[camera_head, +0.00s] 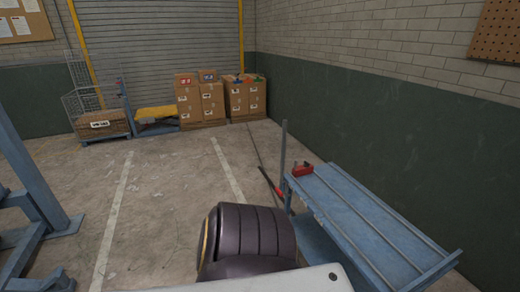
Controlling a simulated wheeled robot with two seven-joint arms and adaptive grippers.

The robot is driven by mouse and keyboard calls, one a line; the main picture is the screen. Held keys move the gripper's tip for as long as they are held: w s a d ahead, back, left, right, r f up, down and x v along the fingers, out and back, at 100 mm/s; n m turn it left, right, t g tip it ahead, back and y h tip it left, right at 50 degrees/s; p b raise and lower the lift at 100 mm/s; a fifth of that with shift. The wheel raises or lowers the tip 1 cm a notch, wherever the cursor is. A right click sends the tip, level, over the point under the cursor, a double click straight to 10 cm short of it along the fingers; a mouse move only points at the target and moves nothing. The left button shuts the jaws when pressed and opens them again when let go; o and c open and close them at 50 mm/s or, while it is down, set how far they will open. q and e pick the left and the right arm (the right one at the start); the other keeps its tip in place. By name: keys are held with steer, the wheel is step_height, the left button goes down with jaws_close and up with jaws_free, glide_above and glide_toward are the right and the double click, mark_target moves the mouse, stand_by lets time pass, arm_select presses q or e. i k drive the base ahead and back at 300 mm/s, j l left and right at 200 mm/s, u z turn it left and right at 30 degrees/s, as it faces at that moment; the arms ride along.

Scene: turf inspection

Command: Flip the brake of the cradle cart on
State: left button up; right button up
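A blue cart (372,222), which looks like the cradle cart, stands at the right with two raised rails along its top and an upright post (283,150) at its far left end. A small red block (302,170) sits on its far end. A thin dark lever with a red part (272,184) sticks out to the left beside the post; it looks tilted. I cannot tell which of these is the brake, or whether it is on. The cart's lower parts are mostly hidden. Neither of my grippers is in view.
A dark ribbed round thing (250,230) is close in front, left of the cart. Stacked cardboard boxes (200,105), a yellow-topped cart (156,113) and a wire cage (95,112) stand at the back. A blue frame (35,190) is at left. The middle floor is clear.

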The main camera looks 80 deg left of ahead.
mark_target(281, 194)
steer(key=u, duration=2.5)
steer(key=i+j+u, duration=0.1)
steer(key=i+u, duration=0.2)
steer(key=i, duration=0.9)
